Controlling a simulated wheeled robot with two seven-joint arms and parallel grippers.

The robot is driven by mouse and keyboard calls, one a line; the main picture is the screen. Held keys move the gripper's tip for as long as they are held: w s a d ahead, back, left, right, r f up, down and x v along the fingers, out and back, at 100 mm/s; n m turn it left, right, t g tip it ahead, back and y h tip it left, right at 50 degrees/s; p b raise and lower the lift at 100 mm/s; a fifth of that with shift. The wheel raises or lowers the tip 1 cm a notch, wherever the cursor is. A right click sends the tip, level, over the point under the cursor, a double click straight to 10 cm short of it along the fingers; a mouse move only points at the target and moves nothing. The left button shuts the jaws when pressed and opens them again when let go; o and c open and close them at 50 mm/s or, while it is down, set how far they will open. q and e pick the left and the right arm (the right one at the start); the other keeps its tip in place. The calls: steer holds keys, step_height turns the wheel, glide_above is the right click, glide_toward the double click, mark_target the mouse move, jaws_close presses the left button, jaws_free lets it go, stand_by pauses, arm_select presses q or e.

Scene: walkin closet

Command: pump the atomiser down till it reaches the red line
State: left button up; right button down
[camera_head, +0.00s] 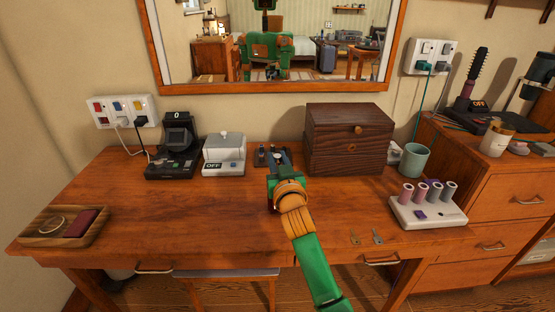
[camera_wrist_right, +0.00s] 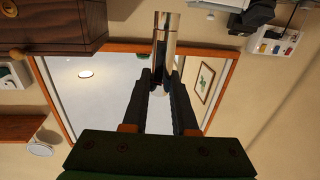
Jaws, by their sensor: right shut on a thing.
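My right gripper (camera_head: 277,158) reaches over the middle of the wooden desk, in front of the wall. In the right wrist view the fingers (camera_wrist_right: 162,78) are shut on a slim, shiny gold and silver cylinder, which seems to be the atomiser (camera_wrist_right: 166,38). It sticks out past the fingertips. In the head view my gripper and arm hide most of it, and I cannot make out a red line. My left gripper is in neither view.
A dark wooden box (camera_head: 349,138) stands right of my gripper, with a green cup (camera_head: 412,161) and a roller stand (camera_head: 428,211) beyond. A grey-white device (camera_head: 224,154) stands to the left. A tray (camera_head: 63,226) lies far left.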

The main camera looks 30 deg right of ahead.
steer(key=shift+p, duration=0.5)
stand_by(0.8)
steer(key=shift+f+b, duration=0.55)
steer(key=shift+f, duration=0.2)
stand_by(0.6)
steer(key=shift+f+b, duration=0.35)
steer(key=shift+f, duration=0.45)
stand_by(1.2)
steer(key=shift+s, duration=0.1)
stand_by(0.4)
steer(key=shift+r+p, duration=0.35)
steer(key=shift+p, duration=0.15)
steer(key=shift+f, duration=0.5)
stand_by(0.6)
